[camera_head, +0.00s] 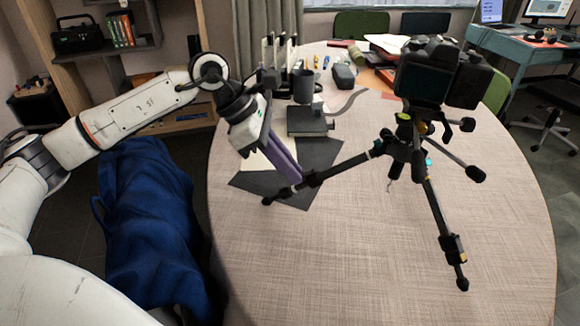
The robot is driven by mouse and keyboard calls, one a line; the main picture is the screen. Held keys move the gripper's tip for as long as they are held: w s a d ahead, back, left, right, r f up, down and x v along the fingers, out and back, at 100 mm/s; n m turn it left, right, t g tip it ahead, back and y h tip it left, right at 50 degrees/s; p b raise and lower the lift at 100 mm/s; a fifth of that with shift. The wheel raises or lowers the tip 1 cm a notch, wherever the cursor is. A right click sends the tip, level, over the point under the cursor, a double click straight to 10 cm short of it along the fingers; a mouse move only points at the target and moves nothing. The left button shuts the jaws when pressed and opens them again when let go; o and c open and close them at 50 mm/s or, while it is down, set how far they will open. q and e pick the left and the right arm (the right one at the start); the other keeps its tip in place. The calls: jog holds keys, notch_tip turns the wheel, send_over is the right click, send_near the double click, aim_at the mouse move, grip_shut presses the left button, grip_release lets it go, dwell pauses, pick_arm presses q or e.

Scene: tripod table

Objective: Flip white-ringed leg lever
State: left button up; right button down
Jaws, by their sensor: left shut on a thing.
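A black tripod (405,150) stands on the table with a black camera (425,75) on top. Its left leg (340,166) slants down to the left, with a small pale ring near its upper end and a dark clamp near its lower part. My right gripper is out of view.
The round table (365,245) is clear in front of the tripod. Dark sheets (292,196) lie under the left leg. Behind are a dark book-like box (308,122), a mug (303,86) and several small items. A blue cloth-covered thing (150,225) stands left of the table.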

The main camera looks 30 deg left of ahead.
pick_arm(q)
jog(key=shift+r, duration=0.6)
jog(key=shift+w+r+p, duration=0.1)
jog(key=shift+r+p, duration=0.3)
jog(key=shift+p, duration=0.05)
dwell(0.4)
jog(key=shift+d+r+p, duration=0.15)
jog(key=shift+r+p, duration=0.15)
jog(key=shift+d+r, duration=0.1)
grip_shut()
jog(key=shift+r, duration=0.1)
jog(key=shift+w+d+r+p, duration=0.15)
jog(key=shift+p, duration=0.3)
